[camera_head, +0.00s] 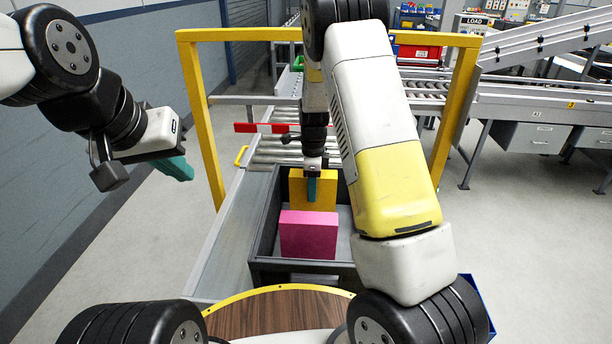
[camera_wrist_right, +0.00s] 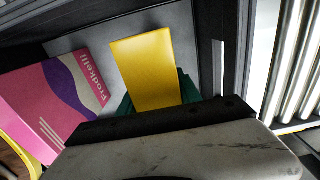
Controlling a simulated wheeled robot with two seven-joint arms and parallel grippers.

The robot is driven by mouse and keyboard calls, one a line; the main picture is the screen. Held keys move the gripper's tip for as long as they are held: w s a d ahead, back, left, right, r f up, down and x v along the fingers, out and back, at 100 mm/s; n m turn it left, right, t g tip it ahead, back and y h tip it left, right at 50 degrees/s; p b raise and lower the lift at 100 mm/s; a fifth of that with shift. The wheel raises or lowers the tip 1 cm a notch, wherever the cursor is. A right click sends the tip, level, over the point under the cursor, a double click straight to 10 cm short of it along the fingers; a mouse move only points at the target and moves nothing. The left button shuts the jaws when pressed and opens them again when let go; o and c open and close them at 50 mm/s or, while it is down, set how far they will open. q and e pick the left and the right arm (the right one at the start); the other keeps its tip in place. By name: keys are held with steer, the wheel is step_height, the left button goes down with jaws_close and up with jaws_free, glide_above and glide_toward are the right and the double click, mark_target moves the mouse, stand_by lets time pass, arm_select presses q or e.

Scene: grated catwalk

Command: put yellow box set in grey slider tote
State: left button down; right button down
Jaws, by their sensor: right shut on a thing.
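The yellow box set (camera_head: 325,192) is upright inside the grey slider tote (camera_head: 258,240), behind a pink box. My right gripper (camera_head: 312,190) reaches down into the tote and is shut on the yellow box. In the right wrist view the yellow box (camera_wrist_right: 146,72) shows between the green finger pads, partly hidden by the gripper body. I cannot tell whether its bottom touches the tote floor. My left gripper (camera_head: 178,168) hangs empty at the left, away from the tote; the gap between its fingers is not clear.
The pink box (camera_head: 308,236) stands in the near part of the tote, and it also shows in the right wrist view (camera_wrist_right: 50,98). A yellow frame (camera_head: 196,110) surrounds the roller conveyor (camera_head: 270,150) behind. A round wooden surface (camera_head: 275,315) is in front. A wall stands at the left.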

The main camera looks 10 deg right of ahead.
steer(key=shift+f, duration=0.1)
steer(key=c, duration=0.8)
jaws_free()
step_height(320, 180, up, 12)
steer(key=shift+r, duration=0.15)
steer(key=s+d+r+n+t+y, duration=0.2)
steer(key=s+r+n+t+y, duration=0.1)
steer(key=s+r+n, duration=0.85)
steer(key=s+r+n+t, duration=0.1)
steer(key=s+n, duration=0.2)
steer(key=s, duration=0.2)
steer(key=s+r+n+t, duration=0.1)
steer(key=s+n, duration=0.2)
steer(key=s, duration=0.2)
steer(key=s+r+n+t, duration=0.1)
steer(key=s+r+n, duration=0.1)
steer(key=s, duration=0.4)
steer(key=shift+d+r+n+h, duration=0.1)
steer(key=shift+d+n+h, duration=0.3)
steer(key=shift+n, duration=0.25)
